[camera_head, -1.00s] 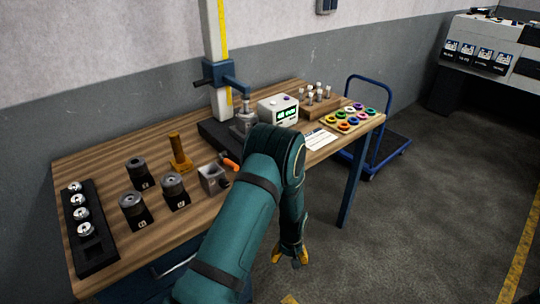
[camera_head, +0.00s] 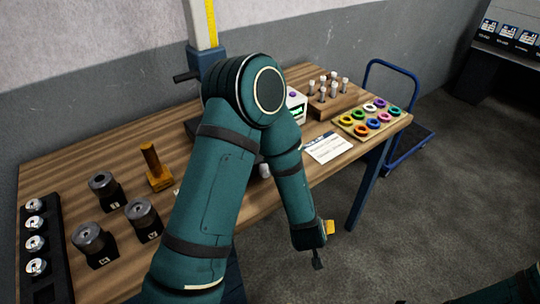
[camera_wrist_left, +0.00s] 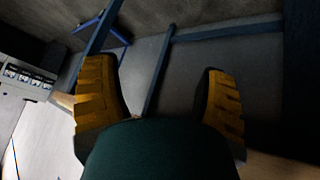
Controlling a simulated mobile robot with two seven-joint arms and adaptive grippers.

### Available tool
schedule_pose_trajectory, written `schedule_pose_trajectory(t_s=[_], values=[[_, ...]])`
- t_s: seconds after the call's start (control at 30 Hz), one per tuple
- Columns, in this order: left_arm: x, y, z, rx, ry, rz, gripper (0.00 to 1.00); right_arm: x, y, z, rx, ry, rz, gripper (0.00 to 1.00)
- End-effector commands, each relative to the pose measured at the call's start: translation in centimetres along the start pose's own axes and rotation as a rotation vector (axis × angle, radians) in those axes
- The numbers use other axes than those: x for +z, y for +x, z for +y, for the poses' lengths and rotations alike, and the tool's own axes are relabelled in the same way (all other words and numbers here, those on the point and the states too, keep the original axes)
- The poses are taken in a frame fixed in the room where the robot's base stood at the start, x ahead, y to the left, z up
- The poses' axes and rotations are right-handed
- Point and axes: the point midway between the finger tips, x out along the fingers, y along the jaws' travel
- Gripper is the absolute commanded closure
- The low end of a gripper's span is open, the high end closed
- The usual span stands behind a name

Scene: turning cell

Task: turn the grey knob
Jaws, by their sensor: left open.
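I cannot make out a grey knob in either view. The white box with a display (camera_head: 297,106) stands on the bench, mostly hidden behind my left arm; a small purple knob or button (camera_head: 293,94) shows on its top. My left gripper (camera_head: 321,246) hangs in front of the bench's front edge, below the top and apart from the box. In the left wrist view its two yellow-padded fingers (camera_wrist_left: 161,100) are spread with nothing between them. My right gripper is not in view.
The wooden bench (camera_head: 60,170) carries dark cylindrical parts (camera_head: 140,213), a yellow-brown post (camera_head: 155,167), a rack of silver pieces (camera_head: 38,240), a wooden block with pegs (camera_head: 330,103), coloured rings on a board (camera_head: 372,117) and a paper (camera_head: 328,148). A blue trolley (camera_head: 410,150) stands right.

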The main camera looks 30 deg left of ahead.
Motion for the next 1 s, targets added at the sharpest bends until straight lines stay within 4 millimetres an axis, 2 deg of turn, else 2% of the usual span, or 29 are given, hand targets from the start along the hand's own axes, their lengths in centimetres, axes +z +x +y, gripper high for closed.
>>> schedule_pose_trajectory(t_s=[0.03,0.1,0.2,0.3,0.5,0.6,0.77,1.0], values=[[-2.2,-0.4,0.4,-0.047,-0.031,0.094,0.28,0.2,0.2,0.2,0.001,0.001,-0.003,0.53],[-5.0,-1.4,0.2,-0.132,-0.080,0.211,0.28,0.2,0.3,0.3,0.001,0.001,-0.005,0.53],[-8.0,-3.4,-0.4,-0.261,-0.145,0.352,0.28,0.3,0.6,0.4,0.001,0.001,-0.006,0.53],[-10.0,-6.0,-1.0,-0.395,-0.206,0.462,0.28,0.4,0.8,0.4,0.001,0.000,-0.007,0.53],[-11.3,-10.8,-2.1,-0.619,-0.288,0.575,0.28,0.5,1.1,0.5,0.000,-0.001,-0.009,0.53],[-11.3,-12.0,-2.3,-0.677,-0.307,0.592,0.28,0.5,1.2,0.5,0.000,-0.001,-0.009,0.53],[-11.6,-12.0,-3.0,-0.704,-0.314,0.596,0.28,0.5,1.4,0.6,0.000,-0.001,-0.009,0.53],[-13.1,-9.6,-5.8,-0.705,-0.316,0.596,0.28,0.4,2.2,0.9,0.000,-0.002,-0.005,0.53]])
